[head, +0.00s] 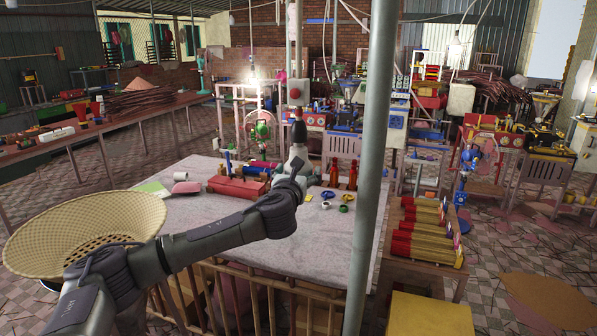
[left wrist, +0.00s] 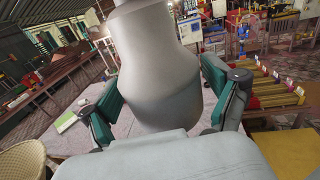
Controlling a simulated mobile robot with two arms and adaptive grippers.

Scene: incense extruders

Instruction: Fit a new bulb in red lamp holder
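A large pale grey bulb (head: 296,156) is between the fingers of my left gripper (head: 291,177), above the far part of the table. I cannot make out the red lamp holder with certainty. My right gripper is in neither view.
A thick grey post (head: 371,150) stands to the right of my left arm. A grey box with a red button (head: 295,92) is behind the bulb. A woven basket (head: 75,238) is at left.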

